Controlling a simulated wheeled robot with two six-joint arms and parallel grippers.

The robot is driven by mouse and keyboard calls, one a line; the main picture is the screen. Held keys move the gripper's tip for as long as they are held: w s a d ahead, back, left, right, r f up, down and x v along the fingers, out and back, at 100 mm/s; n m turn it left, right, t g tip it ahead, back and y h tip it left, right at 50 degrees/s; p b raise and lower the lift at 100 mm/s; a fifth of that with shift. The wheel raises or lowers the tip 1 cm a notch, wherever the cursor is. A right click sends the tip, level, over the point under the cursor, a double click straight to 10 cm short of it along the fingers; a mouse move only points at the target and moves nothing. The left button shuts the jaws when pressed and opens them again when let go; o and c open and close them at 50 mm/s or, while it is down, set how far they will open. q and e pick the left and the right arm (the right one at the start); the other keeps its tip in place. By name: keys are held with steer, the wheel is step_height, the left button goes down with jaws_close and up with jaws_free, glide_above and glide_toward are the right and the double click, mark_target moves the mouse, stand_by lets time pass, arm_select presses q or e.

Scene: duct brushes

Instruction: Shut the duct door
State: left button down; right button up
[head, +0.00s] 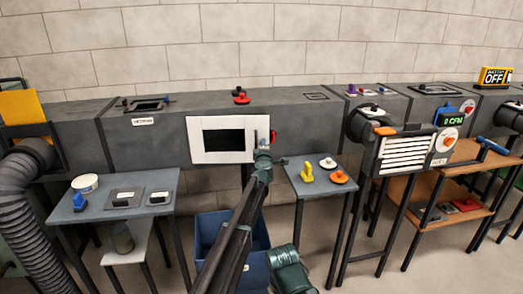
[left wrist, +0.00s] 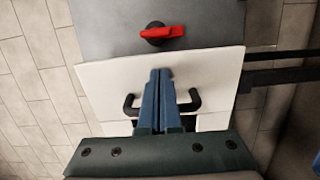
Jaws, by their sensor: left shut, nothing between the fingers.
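In the left wrist view the white panel (left wrist: 105,78) carries a black handle (left wrist: 194,100). A red latch (left wrist: 165,33) sits on the grey surface beyond the panel's edge; it also shows just right of the panel in the head view (head: 273,137). My left gripper (head: 264,146) is shut and empty, its blue fingers (left wrist: 161,75) over the handle side of the panel. Contact and any door gap cannot be told.
A small table (head: 305,186) at right holds a yellow item and orange and white discs. A blue bin (head: 206,225) stands below the duct. A table (head: 95,212) at left holds small parts. A louvred unit (head: 402,153) stands further right.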

arm_select(q)
steer(key=shift+w, duration=1.05)
